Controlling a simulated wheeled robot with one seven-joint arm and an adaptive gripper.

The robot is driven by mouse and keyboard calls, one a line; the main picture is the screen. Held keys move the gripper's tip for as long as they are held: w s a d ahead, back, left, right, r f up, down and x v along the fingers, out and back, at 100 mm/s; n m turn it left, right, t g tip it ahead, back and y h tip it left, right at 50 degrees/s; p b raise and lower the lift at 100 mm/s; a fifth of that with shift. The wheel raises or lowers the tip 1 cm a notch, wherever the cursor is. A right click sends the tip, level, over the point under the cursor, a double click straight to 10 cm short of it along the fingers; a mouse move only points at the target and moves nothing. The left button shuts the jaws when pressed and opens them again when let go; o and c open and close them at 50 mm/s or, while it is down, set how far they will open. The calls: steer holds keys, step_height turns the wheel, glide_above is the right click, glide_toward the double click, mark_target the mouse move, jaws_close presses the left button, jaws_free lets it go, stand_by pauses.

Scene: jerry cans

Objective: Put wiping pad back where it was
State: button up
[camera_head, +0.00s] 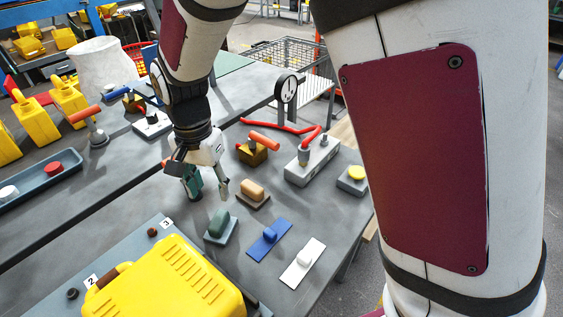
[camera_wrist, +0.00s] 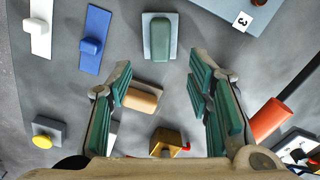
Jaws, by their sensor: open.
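Several handled pads sit on the grey table; I cannot tell for sure which one is the wiping pad. A green block on a grey base (camera_head: 221,222) is near the yellow jerry can; the wrist view shows it (camera_wrist: 162,40) just beyond my fingertips. A tan block on a brown base (camera_head: 252,189) is behind it, and shows between my fingers in the wrist view (camera_wrist: 145,97). A blue flat pad (camera_head: 269,240) and a white flat pad (camera_head: 303,262) lie to its right. My gripper (camera_head: 207,194) is open and empty, pointing down above the table, left of the tan block.
A brass block with an orange handle (camera_head: 253,150), a grey manifold with a red hose (camera_head: 313,160) and a yellow button box (camera_head: 353,179) are behind and right. A blue-grey tray (camera_head: 40,190) is left.

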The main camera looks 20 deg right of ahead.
steer(key=s+d+r+n+t+y, duration=0.1)
steer(key=s+d+r+n, duration=0.2)
steer(key=s+d+r, duration=0.75)
steer(key=s+d+r+n+t+h, duration=0.1)
steer(key=s+d+r+n+t, duration=0.1)
steer(key=s+d, duration=0.7)
steer(key=s+r+n, duration=0.1)
steer(key=s, duration=0.1)
steer(key=shift+s+d+r+n, duration=0.25)
steer(key=shift+s+d+n, duration=0.05)
steer(key=shift+s+d, duration=0.1)
steer(key=shift+t, duration=0.6)
step_height(320, 180, up, 4)
steer(key=p, duration=0.3)
steer(key=shift+r, duration=0.25)
